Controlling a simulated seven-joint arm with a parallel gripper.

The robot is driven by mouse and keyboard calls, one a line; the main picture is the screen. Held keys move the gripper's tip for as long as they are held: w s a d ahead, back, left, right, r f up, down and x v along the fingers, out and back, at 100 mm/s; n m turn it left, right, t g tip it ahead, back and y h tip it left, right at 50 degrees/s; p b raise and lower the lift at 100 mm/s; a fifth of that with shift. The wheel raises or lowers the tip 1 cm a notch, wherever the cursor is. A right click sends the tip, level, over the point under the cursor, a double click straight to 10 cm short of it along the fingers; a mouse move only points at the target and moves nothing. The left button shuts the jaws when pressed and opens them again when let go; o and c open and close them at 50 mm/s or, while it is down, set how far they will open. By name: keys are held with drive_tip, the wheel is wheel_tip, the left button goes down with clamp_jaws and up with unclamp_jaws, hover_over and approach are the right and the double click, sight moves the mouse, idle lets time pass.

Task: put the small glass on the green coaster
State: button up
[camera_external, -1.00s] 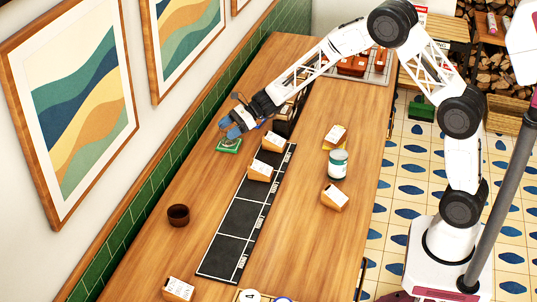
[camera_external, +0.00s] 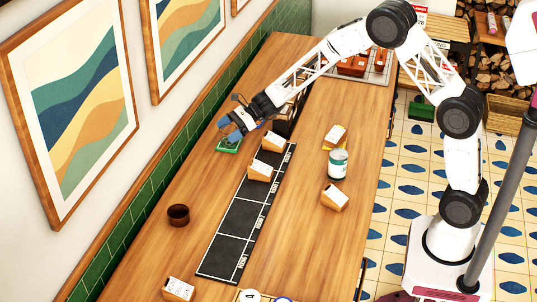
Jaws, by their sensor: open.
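The green coaster (camera_external: 226,148) lies on the wooden table near the tiled wall, left of the upper end of the black mat. My gripper (camera_external: 231,128) is over the coaster and covers its upper part. Its jaws are open. The small glass cannot be made out clearly; a faint clear shape shows over the coaster between the fingers, and I cannot tell whether it touches the coaster.
A black strip mat (camera_external: 237,217) with two wooden blocks (camera_external: 265,155) runs along the table. A brown cup (camera_external: 178,215) stands to its left. A tin (camera_external: 338,164) and other blocks (camera_external: 335,198) stand to its right. The table's lower left is mostly clear.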

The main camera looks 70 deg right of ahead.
drive_tip(key=shift+r, duration=0.1)
drive_tip(key=shift+s+d+r, duration=0.25)
drive_tip(key=shift+s+d, duration=0.1)
drive_tip(key=shift+d, duration=0.05)
drive_tip(key=v, duration=1)
drive_tip(key=shift+s+d, duration=0.3)
drive_tip(key=shift+r, duration=0.1)
drive_tip(key=s+a+r+n+g+h, duration=0.1)
drive_tip(key=s+a+r+n+g, duration=0.1)
drive_tip(key=s+a+r+n, duration=0.35)
drive_tip(key=s+a+r+n+g, duration=0.25)
drive_tip(key=s+a, duration=0.35)
drive_tip(key=s, duration=0.4)
drive_tip(key=s+a+r+n+g+h, duration=0.1)
drive_tip(key=s+a+r+n+g, duration=0.1)
drive_tip(key=s+a+r+n, duration=0.4)
drive_tip(key=s+n+h, duration=0.7)
drive_tip(key=s+n, duration=0.5)
drive_tip(key=s, duration=1.7)
drive_tip(key=shift+a+f+n+h, duration=0.2)
drive_tip(key=shift+a+n+h, duration=0.1)
drive_tip(key=shift+a+n, duration=0.15)
